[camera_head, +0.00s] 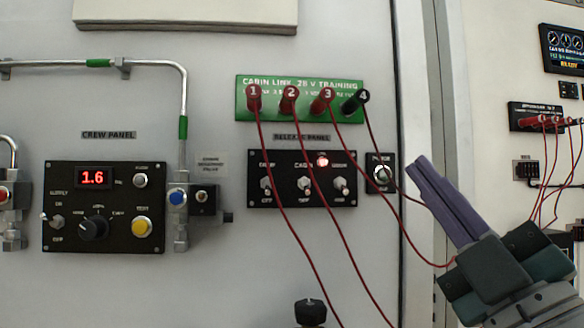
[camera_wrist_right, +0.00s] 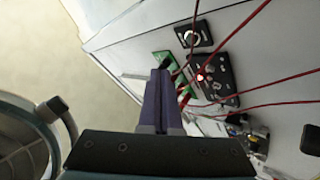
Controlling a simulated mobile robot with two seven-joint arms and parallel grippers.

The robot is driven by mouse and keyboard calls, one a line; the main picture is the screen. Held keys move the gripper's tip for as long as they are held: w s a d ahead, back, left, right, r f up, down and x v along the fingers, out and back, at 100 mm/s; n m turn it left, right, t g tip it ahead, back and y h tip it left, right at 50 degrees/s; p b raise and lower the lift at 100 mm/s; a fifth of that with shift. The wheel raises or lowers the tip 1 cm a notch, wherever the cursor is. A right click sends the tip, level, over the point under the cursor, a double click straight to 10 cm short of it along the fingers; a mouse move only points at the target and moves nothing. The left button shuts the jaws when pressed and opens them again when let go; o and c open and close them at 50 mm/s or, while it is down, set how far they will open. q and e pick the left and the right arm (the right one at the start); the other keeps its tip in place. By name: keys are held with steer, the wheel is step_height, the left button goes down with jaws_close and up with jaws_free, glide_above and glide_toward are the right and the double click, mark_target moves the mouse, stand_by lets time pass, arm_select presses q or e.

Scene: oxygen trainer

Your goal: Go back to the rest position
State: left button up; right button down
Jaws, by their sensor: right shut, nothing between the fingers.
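My right gripper (camera_head: 422,168) is at the right in the head view, its purple fingers together and empty, pointing up and left. Its tips are a little right of the small black power switch plate (camera_head: 381,173) and look apart from it. In the right wrist view the shut fingers (camera_wrist_right: 160,75) point toward the panel wall, with the green strip (camera_wrist_right: 184,92) behind them. My left gripper is not in view.
The green cabin link strip (camera_head: 300,98) holds several numbered plugs with red leads hanging down past the release panel (camera_head: 302,179), near my right gripper. The crew panel (camera_head: 104,206) reads 1.6. Another panel (camera_head: 536,115) with red leads stands at the far right.

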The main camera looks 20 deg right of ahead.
steer(key=shift+s, duration=0.1)
stand_by(0.4)
steer(key=a+f+m+g+p, duration=0.3)
steer(key=f+m+g+p, duration=0.35)
steer(key=f+g, duration=0.65)
steer(key=s+a+f+m+g+p, duration=0.1)
steer(key=s+f+g+p, duration=0.1)
steer(key=s+g, duration=0.35)
steer(key=s+a+f+m+g+y+p, duration=0.1)
steer(key=s+f+g, duration=0.15)
steer(key=s, duration=0.55)
steer(key=s+a+f+m+g+p, duration=0.1)
steer(key=s+f+m+g+p, duration=0.15)
steer(key=s, duration=0.35)
step_height(320, 180, up, 37)
steer(key=n+p, duration=0.1)
steer(key=p, duration=3.5)
steer(key=shift+w+a+r+p, duration=0.15)
steer(key=shift+w+r+p, duration=0.05)
steer(key=shift+w+p, duration=0.15)
